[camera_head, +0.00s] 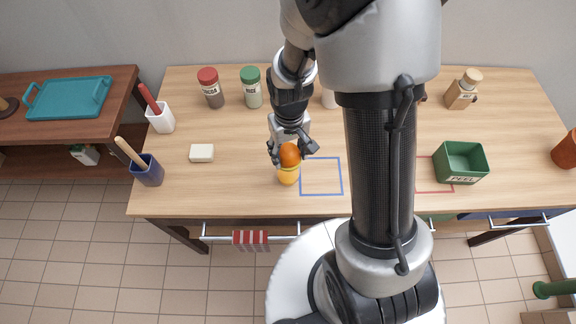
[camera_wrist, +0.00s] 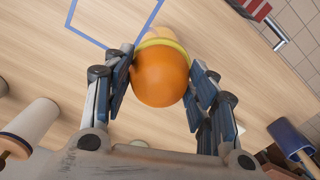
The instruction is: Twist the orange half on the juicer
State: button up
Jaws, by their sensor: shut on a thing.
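My gripper (camera_head: 291,151) is shut on the orange half (camera_head: 289,156), one finger on either side of its rounded peel. The wrist view shows the orange half (camera_wrist: 160,78) between both fingers. The juicer (camera_head: 288,175) is yellow and stands on the table near its front edge. The orange half is at the top of the juicer and covers its tip. In the wrist view a yellow rim and paler body of the juicer (camera_wrist: 161,42) show just behind the orange. I cannot tell how firmly the two touch.
A blue outlined square (camera_head: 321,176) lies right of the juicer. A green PEEL bin (camera_head: 460,162) stands farther right by a red outline. A pale block (camera_head: 202,153), a blue utensil cup (camera_head: 148,171) and spice jars (camera_head: 251,87) stand left and behind. Table between is clear.

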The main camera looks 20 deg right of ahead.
jog(key=shift+m, duration=1.1)
jog(key=n, duration=0.4)
jog(key=shift+n, duration=0.3)
jog(key=n, duration=0.4)
jog(key=m, duration=0.8)
jog(key=shift+m+p, duration=0.3)
jog(key=n, duration=0.4)
jog(key=shift+n, duration=0.3)
